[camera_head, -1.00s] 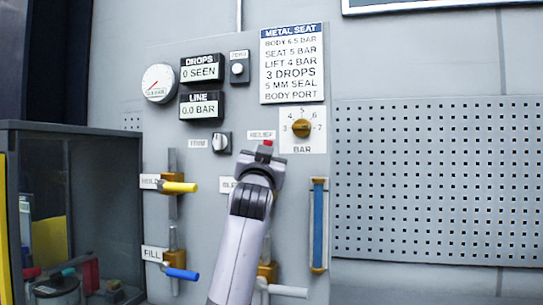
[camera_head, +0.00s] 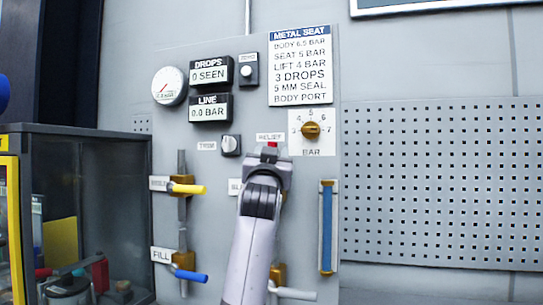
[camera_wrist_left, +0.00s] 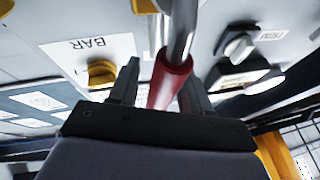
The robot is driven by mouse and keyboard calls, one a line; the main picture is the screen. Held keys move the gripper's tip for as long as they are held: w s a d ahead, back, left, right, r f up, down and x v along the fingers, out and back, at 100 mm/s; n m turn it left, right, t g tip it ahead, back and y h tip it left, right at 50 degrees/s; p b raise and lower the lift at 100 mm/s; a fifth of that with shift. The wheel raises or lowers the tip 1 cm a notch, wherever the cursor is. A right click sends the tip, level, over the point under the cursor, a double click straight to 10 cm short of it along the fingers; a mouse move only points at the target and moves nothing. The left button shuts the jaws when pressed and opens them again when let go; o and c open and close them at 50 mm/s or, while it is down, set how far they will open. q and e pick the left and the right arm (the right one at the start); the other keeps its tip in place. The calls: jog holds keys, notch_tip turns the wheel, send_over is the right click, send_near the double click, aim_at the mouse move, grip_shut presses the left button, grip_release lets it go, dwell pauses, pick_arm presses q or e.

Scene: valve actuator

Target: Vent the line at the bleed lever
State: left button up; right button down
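A red lever grip (camera_wrist_left: 170,80) on a metal rod lies between the two fingers of my left gripper (camera_wrist_left: 160,85) in the left wrist view. A narrow gap shows beside the left finger, so the gripper looks open around it. In the head view my left gripper (camera_head: 269,165) is at the middle of the grey panel and hides the lever and most of a label (camera_head: 235,187) starting "BL". A small red piece (camera_head: 272,145) shows just above the gripper. The line display (camera_head: 210,107) reads 0.0 BAR and the drops display (camera_head: 207,75) 0 SEEN. My right gripper is out of view.
A yellow lever (camera_head: 188,189) and a blue lever (camera_head: 190,275) are left of my arm, and a pale lever (camera_head: 295,293) is at lower right. A brass BAR knob (camera_head: 311,130) is up right. A dark glass-sided cabinet (camera_head: 112,205) stands at left.

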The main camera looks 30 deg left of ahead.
pick_arm(q)
jog(key=shift+s+d+f, duration=0.3)
jog(key=shift+s+f, duration=0.05)
jog(key=shift+s, duration=0.15)
jog(key=b+v, duration=0.2)
jog(key=v, duration=0.4)
jog(key=shift+r, duration=0.1)
